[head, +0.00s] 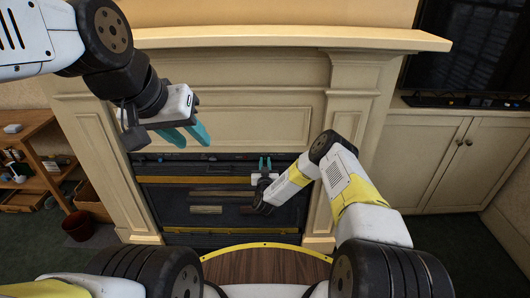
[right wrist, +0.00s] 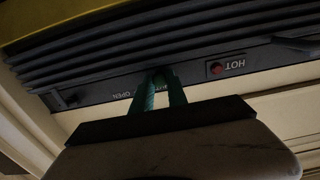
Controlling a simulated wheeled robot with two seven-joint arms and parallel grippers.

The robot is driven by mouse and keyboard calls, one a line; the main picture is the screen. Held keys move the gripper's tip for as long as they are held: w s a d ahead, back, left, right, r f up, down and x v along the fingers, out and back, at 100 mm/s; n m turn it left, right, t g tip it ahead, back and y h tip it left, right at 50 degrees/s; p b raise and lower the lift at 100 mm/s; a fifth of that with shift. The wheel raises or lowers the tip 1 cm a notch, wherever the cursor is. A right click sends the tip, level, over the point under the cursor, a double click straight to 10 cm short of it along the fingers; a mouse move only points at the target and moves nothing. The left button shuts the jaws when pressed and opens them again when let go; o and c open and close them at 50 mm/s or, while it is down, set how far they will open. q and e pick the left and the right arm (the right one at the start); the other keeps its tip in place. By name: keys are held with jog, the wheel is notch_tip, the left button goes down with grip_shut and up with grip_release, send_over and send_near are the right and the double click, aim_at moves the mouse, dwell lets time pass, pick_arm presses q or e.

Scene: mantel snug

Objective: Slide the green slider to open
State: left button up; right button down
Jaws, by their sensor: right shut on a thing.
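My right gripper (right wrist: 161,78) has its teal fingers closed together on a small part of the dark control strip (right wrist: 105,96). This part sits between the upside-down "OPEN" lettering and the red spot by "HOT". It is where the green slider would be, but the fingers hide it and its colour cannot be made out. In the head view the right gripper (head: 265,163) is at the top edge of the fireplace insert (head: 160,180). My left gripper (head: 187,133) hangs in the air in front of the mantel, its teal fingers apart and empty.
A red spot (right wrist: 216,68) by "HOT" and a dark tab (right wrist: 66,100) lie along the strip, with louvres beside it. The mantel shelf (head: 290,37) overhangs the fireplace. A wooden shelf unit (head: 40,140) stands left, a cabinet (head: 440,150) right.

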dwell(0.6)
jog(key=d, duration=0.7)
jog(key=shift+d, duration=0.25)
jog(key=c, duration=1.3)
grip_release()
jog(key=shift+d, duration=0.1)
jog(key=shift+s, duration=0.2)
send_near(282, 158)
jog(key=shift+s+r, duration=0.1)
jog(key=shift+s, duration=0.55)
